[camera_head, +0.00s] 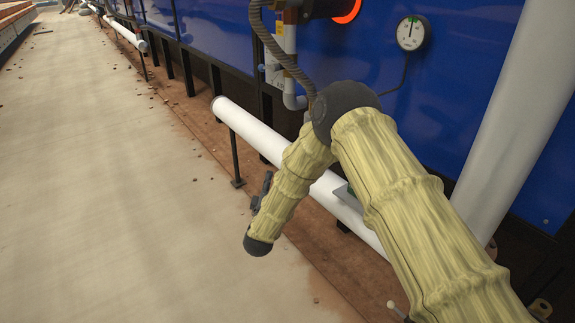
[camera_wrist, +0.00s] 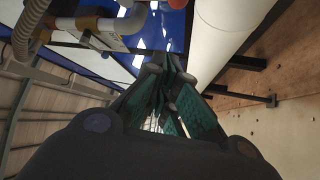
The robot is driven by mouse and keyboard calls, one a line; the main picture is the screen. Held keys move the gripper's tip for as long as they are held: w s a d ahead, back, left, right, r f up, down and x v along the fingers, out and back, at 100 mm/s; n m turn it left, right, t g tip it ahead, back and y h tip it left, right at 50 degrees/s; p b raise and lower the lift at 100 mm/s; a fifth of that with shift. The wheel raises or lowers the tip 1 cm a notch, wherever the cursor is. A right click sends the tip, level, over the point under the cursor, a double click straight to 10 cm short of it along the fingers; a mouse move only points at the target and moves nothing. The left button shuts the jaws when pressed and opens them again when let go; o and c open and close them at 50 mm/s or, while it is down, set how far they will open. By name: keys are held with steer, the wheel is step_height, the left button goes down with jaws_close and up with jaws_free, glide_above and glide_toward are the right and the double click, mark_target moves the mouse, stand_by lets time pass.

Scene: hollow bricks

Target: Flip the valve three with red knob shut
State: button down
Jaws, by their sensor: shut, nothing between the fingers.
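No valve with a red knob can be made out for certain in either view. A small orange-red part (camera_wrist: 124,3) is cut off by the top edge of the wrist view, beside the pipework; I cannot tell what it is. My gripper (camera_wrist: 166,72) is shut and empty in the wrist view, its dark fingers with green pads together, pointing at the blue casing. In the head view my sleeved arm bends down in front of the white pipe, and only a small dark part of what may be the gripper shows beside it.
A corrugated hose (camera_head: 277,48) hangs by a vertical pipe (camera_head: 290,45). A low white pipe (camera_head: 250,128) runs along the wall.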

steer(key=b+x, duration=0.3)
steer(key=x, duration=0.7)
steer(key=shift+s+d+f+b, duration=0.15)
steer(key=shift+s+d+f, duration=0.1)
steer(key=shift+d, duration=0.35)
steer(key=shift+s+d+f+b, duration=0.15)
steer(key=shift+s+d+f, duration=0.15)
steer(key=shift+d, duration=0.3)
steer(key=shift+s+d+f+b, duration=0.15)
steer(key=shift+s+d, duration=0.1)
steer(key=shift+d, duration=0.3)
steer(key=shift+s+r+p, duration=0.1)
steer(key=shift+r+p, duration=0.05)
steer(key=shift+p, duration=0.4)
steer(key=shift+s+d+n+g+p, duration=0.15)
steer(key=shift+n+g+p, duration=0.15)
steer(key=shift+p, duration=0.15)
